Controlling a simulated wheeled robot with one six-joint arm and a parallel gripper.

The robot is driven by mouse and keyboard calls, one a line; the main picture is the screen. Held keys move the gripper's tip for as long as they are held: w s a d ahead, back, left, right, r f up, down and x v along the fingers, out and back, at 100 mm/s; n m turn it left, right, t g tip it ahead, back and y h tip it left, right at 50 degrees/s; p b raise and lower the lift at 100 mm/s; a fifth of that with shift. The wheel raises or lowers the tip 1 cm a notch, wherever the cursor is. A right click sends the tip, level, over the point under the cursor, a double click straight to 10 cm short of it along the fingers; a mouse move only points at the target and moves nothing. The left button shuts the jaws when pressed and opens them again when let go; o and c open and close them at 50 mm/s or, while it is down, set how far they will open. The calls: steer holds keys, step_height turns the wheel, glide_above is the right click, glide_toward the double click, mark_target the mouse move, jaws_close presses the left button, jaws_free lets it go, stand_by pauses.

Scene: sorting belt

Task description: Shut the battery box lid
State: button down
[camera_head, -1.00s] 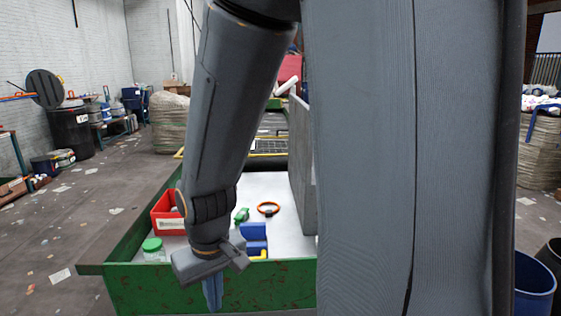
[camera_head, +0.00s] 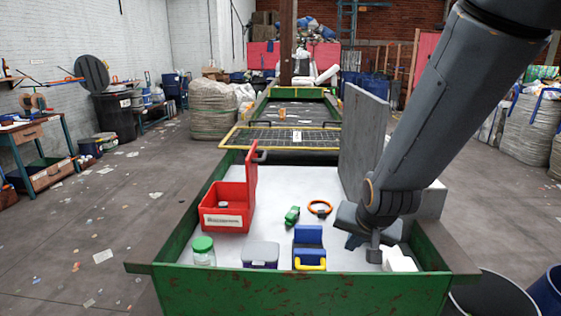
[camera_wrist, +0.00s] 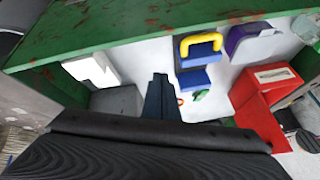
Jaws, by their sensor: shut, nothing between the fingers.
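A red box (camera_head: 226,219) with a white label stands at the left of the white sorting surface. Its red lid (camera_head: 250,182) is open and stands upright at the box's right side, with a dark grey handle near its top. The label is too small to read. The red box also shows at the right of the wrist view (camera_wrist: 249,88). My gripper (camera_head: 355,242) is shut and empty, low over the right part of the surface, well right of the box and apart from it. Its closed fingers show in the wrist view (camera_wrist: 160,78).
A blue box (camera_head: 308,257) with a yellow handle, a grey-lidded box (camera_head: 260,255) and a green-lidded jar (camera_head: 203,252) stand along the front. A green item (camera_head: 292,215) and an orange ring (camera_head: 320,208) lie mid-surface. A grey upright panel (camera_head: 362,140) stands right.

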steer(key=w+a+r+m+t+y+p, duration=0.1)
steer(key=w+a+r+m+t+p, duration=0.1)
steer(key=w+a, duration=0.5)
steer(key=w+a+r+m+t+y+p, duration=0.1)
steer(key=w+a+r+m+t, duration=0.3)
steer(key=w, duration=0.8)
steer(key=w+a+r+m+t+y+p, duration=0.1)
steer(key=w+a+r+m+t+p, duration=0.2)
steer(key=w+a+m+t, duration=0.3)
steer(key=shift+w+a+m+y, duration=0.4)
steer(key=shift+w+a+m, duration=0.5)
steer(key=shift+w+a, duration=1.2)
steer(key=shift+w+d+r, duration=0.2)
steer(key=shift+d, duration=0.05)
